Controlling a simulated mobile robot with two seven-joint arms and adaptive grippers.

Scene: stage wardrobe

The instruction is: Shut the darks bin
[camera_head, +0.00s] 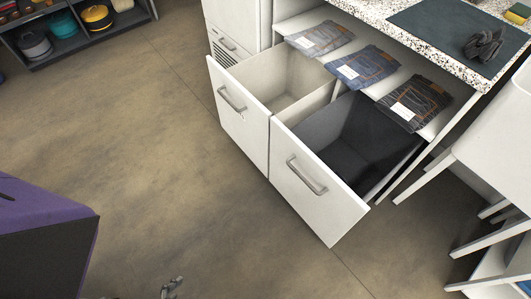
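The darks bin appears to be the right of two pull-out bins. It has a white front (318,203), a grey bar handle (307,176) and a dark grey inside. It stands pulled out, open at the top, and looks empty. A small grey piece of a gripper, seemingly my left gripper (172,287), shows at the bottom edge, on the near side of the bins and well apart from them. Its fingers are too cut off to read. My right gripper is not in view.
The left bin (240,118), with a beige inside, is also pulled out. Folded jeans (367,68) lie on the shelf behind. White chairs (490,150) stand close on the right. A purple and black object (45,225) is at left. The floor (170,150) in front is clear.

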